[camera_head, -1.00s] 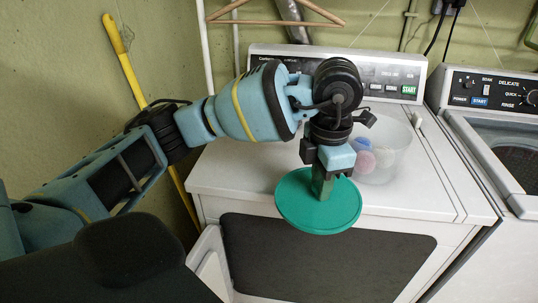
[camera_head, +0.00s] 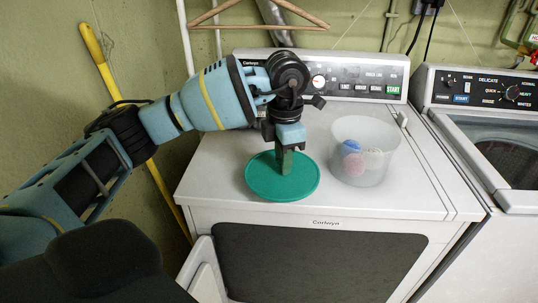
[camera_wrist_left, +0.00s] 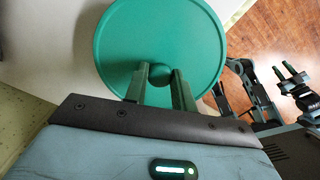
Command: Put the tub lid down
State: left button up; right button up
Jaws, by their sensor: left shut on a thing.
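The green round tub lid (camera_head: 264,182) is level at the left front of the dryer's white top (camera_head: 215,172). I cannot tell whether it touches the surface. My left gripper (camera_head: 285,170) points down and is shut on the knob at the lid's middle. In the left wrist view the lid (camera_wrist_left: 125,40) fills the upper middle, with the fingers (camera_wrist_left: 160,76) on both sides of its knob. The clear tub (camera_head: 382,172) stands upright and open to the right of the lid. My right gripper (camera_wrist_left: 284,70) shows small in the left wrist view, with its fingers apart and empty.
The dryer's control panel (camera_head: 345,84) rises behind the tub. A washer (camera_head: 510,165) stands to the right. Blue and pink things (camera_head: 352,162) lie in the tub. A yellow pole (camera_head: 98,48) leans on the wall at left. The dryer top's right front is clear.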

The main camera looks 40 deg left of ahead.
aim_at(270, 154)
pick_arm(q)
jog(key=w+a, duration=0.1)
jog(key=a, duration=0.1)
jog(key=w+a, duration=0.1)
jog(key=a, duration=0.1)
jog(key=w+a, duration=0.1)
jog(key=a, duration=0.1)
jog(key=shift+w+f, duration=0.1)
jog(key=shift+f, duration=0.2)
jog(key=shift+a+f, duration=0.1)
jog(key=shift+f, duration=1.7)
jog(key=shift+f, duration=0.15)
jog(key=o, duration=1)
jog(key=shift+c, duration=0.2)
notch_tip(270, 154, up, 12)
jog(key=shift+r+p, duration=0.2)
jog(key=shift+p, duration=0.1)
jog(key=shift+f, duration=0.1)
